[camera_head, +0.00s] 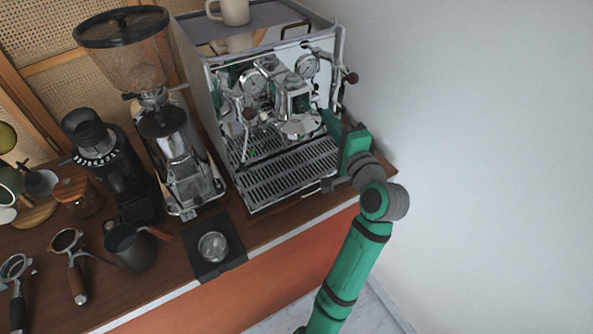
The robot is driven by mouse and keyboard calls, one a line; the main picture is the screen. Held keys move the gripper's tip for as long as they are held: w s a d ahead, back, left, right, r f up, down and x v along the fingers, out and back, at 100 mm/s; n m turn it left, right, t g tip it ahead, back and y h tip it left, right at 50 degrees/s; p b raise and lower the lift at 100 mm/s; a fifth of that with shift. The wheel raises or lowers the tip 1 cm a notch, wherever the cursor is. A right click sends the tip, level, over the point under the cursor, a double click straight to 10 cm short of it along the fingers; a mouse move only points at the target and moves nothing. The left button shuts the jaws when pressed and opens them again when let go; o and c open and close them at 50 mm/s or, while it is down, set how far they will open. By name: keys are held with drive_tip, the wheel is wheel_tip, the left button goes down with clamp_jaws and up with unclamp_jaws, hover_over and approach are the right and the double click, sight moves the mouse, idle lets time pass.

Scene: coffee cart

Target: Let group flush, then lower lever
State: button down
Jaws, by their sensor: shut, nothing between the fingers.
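The chrome espresso machine (270,165) stands at the back right of the counter, with two round gauges on its front. Its group head (294,104) juts out at the middle of the front, above the slotted drip tray (285,178). No portafilter can be made out in the group. My gripper (331,121) is shut and empty, just right of the group head. I cannot tell whether it touches the group lever, which I cannot pick out clearly there. Flowing water cannot be made out at this size.
A steam wand with a dark knob (248,114) hangs left of the group; another dark knob (351,78) sticks out at the right. A grinder (175,150) stands left of the machine. Portafilters (76,270), a dark pitcher (131,248) and a tamper mat (228,262) lie in front.

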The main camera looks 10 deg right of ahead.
drive_tip(key=s+d, duration=0.1)
drive_tip(key=s, duration=0.7)
drive_tip(key=shift+s+d+r, duration=0.15)
drive_tip(key=shift+s+r, duration=0.1)
drive_tip(key=shift+s, duration=0.05)
drive_tip(key=s+a+f+n+g+h, duration=0.1)
drive_tip(key=s+a+f+n, duration=0.2)
drive_tip(key=f, duration=0.5)
drive_tip(key=s+a+f+h, duration=0.2)
drive_tip(key=s+f, duration=0.3)
drive_tip(key=f, duration=0.3)
drive_tip(key=s+a+f+n+g+h, duration=0.1)
drive_tip(key=s+a+f+n, duration=0.2)
drive_tip(key=f, duration=0.6)
drive_tip(key=s+a+f+n, duration=0.1)
drive_tip(key=s+a+n, duration=0.4)
drive_tip(key=s, duration=0.7)
drive_tip(key=s+a+f+n+y, duration=0.1)
drive_tip(key=s+a+n, duration=0.4)
drive_tip(key=s, duration=0.8)
drive_tip(key=shift+s+a, duration=0.15)
drive_tip(key=shift+a, duration=1.1)
